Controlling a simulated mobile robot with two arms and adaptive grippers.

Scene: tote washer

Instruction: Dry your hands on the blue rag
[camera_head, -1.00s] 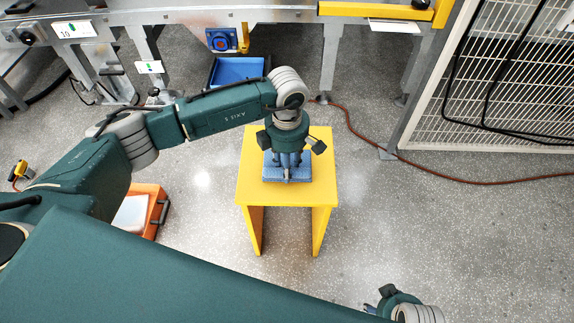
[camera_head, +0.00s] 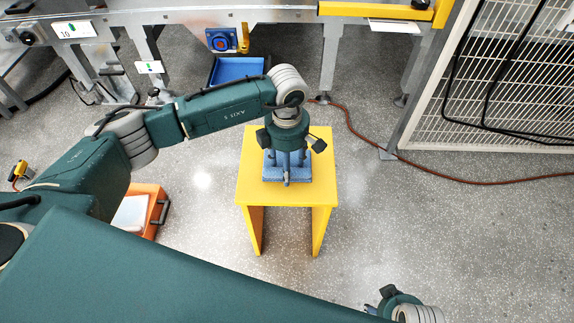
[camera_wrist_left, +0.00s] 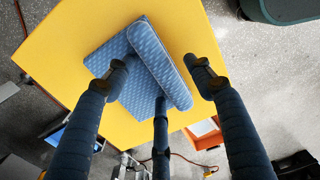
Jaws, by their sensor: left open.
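The blue rag (camera_head: 304,175) lies folded on top of the yellow stool (camera_head: 318,193), partly hidden by my left gripper in the head view. In the left wrist view the rag (camera_wrist_left: 160,62) has a thick folded roll across a flat part. My left gripper (camera_head: 286,172) points down over the rag. In the left wrist view its dark blue fingers (camera_wrist_left: 157,78) are spread, with the rag's roll between them; I cannot tell whether they touch it. My right gripper (camera_head: 378,300) shows only in part at the bottom edge, and its jaw state is unclear.
An orange crate (camera_head: 153,192) with pale contents stands on the floor left of the stool. A blue tote (camera_head: 238,69) sits under the metal machine frame (camera_head: 330,62) behind. A red-brown cable (camera_head: 372,147) crosses the floor to the right, by the white mesh panel (camera_head: 510,80).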

